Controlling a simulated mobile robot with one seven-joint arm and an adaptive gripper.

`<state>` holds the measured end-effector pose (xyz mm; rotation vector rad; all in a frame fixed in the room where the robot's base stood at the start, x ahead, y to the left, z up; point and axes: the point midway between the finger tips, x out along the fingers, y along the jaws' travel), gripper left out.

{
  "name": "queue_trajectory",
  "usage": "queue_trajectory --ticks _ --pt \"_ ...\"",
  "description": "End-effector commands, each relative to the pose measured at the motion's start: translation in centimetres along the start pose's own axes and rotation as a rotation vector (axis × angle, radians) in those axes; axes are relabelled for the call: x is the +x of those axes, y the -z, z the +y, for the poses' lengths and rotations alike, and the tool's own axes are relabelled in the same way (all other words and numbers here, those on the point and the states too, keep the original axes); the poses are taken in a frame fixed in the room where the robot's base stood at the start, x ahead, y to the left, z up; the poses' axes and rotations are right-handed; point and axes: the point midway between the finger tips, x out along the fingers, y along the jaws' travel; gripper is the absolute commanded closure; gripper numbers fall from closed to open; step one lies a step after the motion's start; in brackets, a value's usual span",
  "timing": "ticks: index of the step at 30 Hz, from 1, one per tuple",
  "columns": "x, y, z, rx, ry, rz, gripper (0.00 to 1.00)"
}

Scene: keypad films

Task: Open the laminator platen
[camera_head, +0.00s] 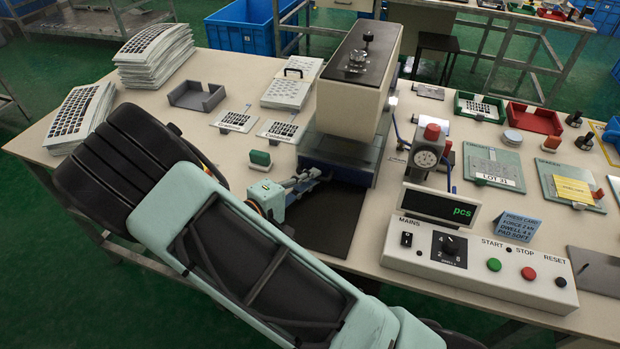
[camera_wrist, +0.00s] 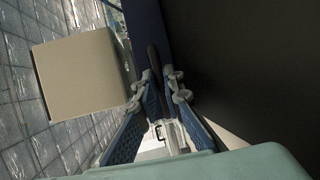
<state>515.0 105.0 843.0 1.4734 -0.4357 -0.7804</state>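The laminator (camera_head: 352,105) has a beige and black head over a dark blue base (camera_head: 335,160), behind my gripper. My gripper (camera_head: 308,180) is low at the front of this base, over a dark flat plate (camera_head: 332,220). In the wrist view, my gripper's two fingers (camera_wrist: 162,82) stand a small way apart. A thin dark bar (camera_wrist: 153,60) reaches in between them, beside the blue base (camera_wrist: 146,25). I cannot tell whether the fingers press on it. A broad black surface (camera_wrist: 250,70) fills the right of the wrist view. The inside of the laminator is hidden.
A control box (camera_head: 480,265) with knob and buttons, a green display (camera_head: 440,205) and a gauge post (camera_head: 427,158) stand at right. Keypad film stacks (camera_head: 155,55) lie at back left. Small trays and plates crowd the far right.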

Motion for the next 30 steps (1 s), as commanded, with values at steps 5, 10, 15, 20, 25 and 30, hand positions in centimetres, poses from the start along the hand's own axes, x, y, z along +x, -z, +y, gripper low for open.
queue_trajectory --ticks 5,10,15,20,25,30 --pt "0.0 0.0 0.1 0.000 -0.001 0.000 1.00" --pt "0.0 0.0 0.1 0.001 -0.001 0.000 1.00" --pt "-0.8 -0.2 -0.2 0.000 0.000 0.002 1.00" --pt "-3.1 -1.1 -0.8 -0.001 0.001 0.004 1.00" --pt "-7.3 -2.9 -1.9 -0.002 0.001 0.005 1.00" --pt "-12.1 -4.9 -3.0 -0.003 0.001 0.006 1.00"
